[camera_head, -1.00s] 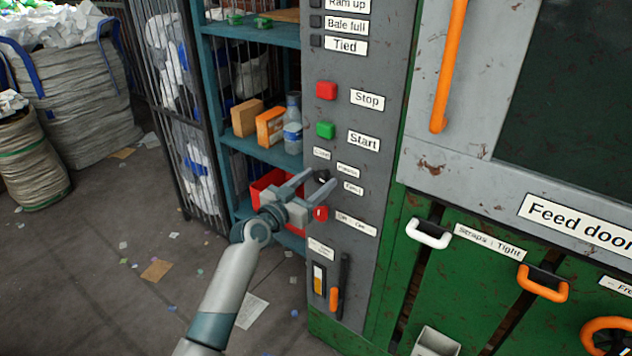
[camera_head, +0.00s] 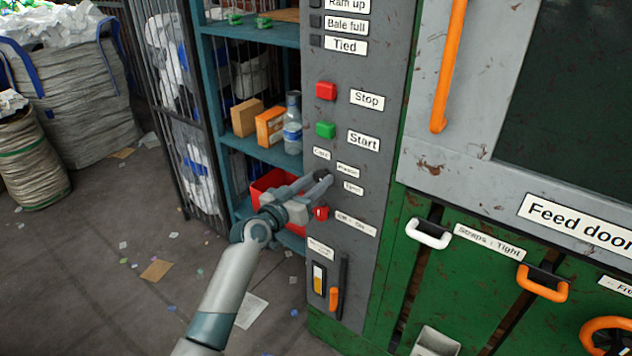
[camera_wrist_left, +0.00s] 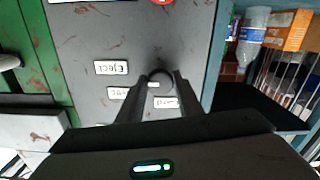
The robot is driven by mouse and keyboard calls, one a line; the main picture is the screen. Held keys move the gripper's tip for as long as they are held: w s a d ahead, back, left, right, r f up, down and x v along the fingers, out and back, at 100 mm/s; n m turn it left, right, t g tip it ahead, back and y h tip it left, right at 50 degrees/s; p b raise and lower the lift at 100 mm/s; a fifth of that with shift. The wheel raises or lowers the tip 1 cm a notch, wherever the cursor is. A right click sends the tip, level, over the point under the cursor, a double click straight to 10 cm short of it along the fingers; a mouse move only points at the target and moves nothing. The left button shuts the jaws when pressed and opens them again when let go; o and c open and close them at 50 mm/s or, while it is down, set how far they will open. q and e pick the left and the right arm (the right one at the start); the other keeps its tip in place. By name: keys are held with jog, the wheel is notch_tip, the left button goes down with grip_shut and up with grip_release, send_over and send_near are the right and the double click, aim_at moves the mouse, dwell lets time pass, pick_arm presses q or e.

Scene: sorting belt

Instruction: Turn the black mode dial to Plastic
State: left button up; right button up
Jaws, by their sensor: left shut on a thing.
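The black mode dial (camera_wrist_left: 160,76) sits on the grey control panel (camera_head: 345,260), below the green Start button (camera_head: 326,129). Small white labels surround it; the Plastic label (camera_head: 348,169) is at its upper right in the head view, though its print is small. My left gripper (camera_head: 322,178) is at the dial with its two fingers closed on it, one on each side. The left wrist view shows the same fingers (camera_wrist_left: 160,85) around the dial. My right gripper is not in view.
A red switch (camera_head: 321,212) lies just below the gripper. A red Stop button (camera_head: 326,91) is above. A slider with an orange handle (camera_head: 334,299) is lower down. A teal shelf (camera_head: 262,150) with boxes and a bottle stands left of the panel.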

pick_arm(q)
jog(key=n, duration=0.5)
jog(key=shift+p, duration=0.4)
jog(key=shift+n, duration=1.1)
jog(key=shift+n+p, duration=0.3)
jog(key=o, duration=0.9)
jog(key=shift+c, duration=0.2)
jog(key=shift+o, duration=0.8)
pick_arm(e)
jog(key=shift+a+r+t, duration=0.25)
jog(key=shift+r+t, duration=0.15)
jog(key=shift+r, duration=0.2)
